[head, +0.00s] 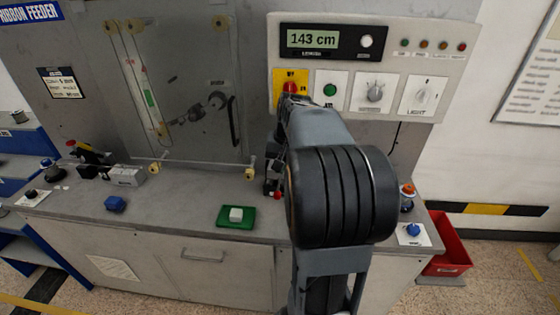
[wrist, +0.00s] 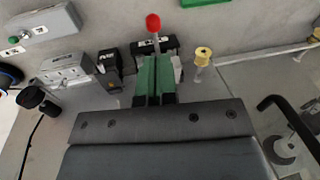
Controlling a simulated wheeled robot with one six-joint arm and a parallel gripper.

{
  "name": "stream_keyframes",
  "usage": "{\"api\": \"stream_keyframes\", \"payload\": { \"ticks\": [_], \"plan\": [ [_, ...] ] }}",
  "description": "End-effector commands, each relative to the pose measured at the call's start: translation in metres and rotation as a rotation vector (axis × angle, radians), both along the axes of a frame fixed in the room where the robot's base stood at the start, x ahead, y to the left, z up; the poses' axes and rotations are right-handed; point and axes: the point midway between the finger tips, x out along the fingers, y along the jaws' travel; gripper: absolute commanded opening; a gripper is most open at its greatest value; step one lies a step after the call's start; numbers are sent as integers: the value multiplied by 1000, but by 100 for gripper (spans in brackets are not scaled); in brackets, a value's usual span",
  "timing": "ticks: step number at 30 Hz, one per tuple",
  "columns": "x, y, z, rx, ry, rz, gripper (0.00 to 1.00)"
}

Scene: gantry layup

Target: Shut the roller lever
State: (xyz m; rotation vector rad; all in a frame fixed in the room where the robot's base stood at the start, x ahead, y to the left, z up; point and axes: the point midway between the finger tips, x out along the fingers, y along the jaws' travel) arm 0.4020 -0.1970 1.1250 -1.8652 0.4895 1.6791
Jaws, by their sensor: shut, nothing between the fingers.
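A lever with a red ball knob (wrist: 153,22) on a pale stem stands just beyond my fingertips in the wrist view; I take it for the roller lever. Its red knob also shows in the head view (head: 277,195), low beside my arm. The lever's dark base is partly hidden behind my fingers. My gripper (wrist: 153,64) is shut, its two green fingers together and empty, pointing at the stem's lower part. I cannot tell whether the fingers touch it. In the head view my arm hides most of the gripper.
A yellow roller end (wrist: 202,56) is close right of the fingers. A black block (wrist: 110,64) and a grey box (wrist: 67,68) are to the left. A black crank handle (wrist: 275,103) is at right. A green tray (head: 237,226) holds a white block; bench around it is clear.

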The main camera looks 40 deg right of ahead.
Motion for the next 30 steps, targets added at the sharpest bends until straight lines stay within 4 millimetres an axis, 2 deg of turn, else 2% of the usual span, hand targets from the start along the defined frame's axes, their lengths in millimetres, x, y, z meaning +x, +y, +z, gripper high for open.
{"api": "stream_keyframes", "payload": {
  "ticks": [1, 3, 7, 10, 14, 24, 30],
  "plan": [
    [0, -10, 19, 10, 4, -24, 0],
    [1, -19, 28, 20, 4, -45, 0],
    [2, -29, 34, 33, 6, -71, 0],
    [3, -32, 29, 38, 8, -77, 0],
    [5, -29, 11, 40, 10, -78, 0],
    [14, -21, -52, 39, 9, -78, 0],
    [19, -17, -79, 37, 9, -76, 0]
  ]
}}
